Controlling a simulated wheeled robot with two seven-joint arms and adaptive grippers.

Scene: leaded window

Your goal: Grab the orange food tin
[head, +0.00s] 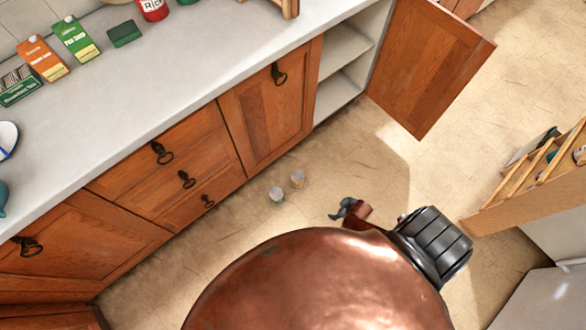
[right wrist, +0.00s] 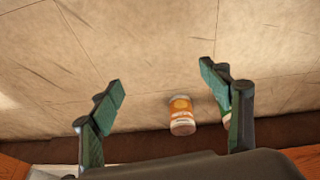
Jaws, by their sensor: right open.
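The orange food tin (head: 297,178) stands on the tiled floor in front of the cabinets. In the right wrist view the orange tin (right wrist: 181,115) shows an orange and white label and lies in the gap between my fingers, nearer the right-hand one. My right gripper (head: 343,208) is low over the floor, to the right of the tin in the head view. In the wrist view the right gripper (right wrist: 160,88) is open, with green finger pads wide apart and nothing held. My left gripper is not in view.
A second tin with a green label (head: 277,195) stands close to the orange one. Cabinet drawers (head: 187,180) rise behind the tins. An open cabinet door (head: 430,62) juts out at the upper right. A wooden rack (head: 530,185) is at the right. The floor around the tins looks clear.

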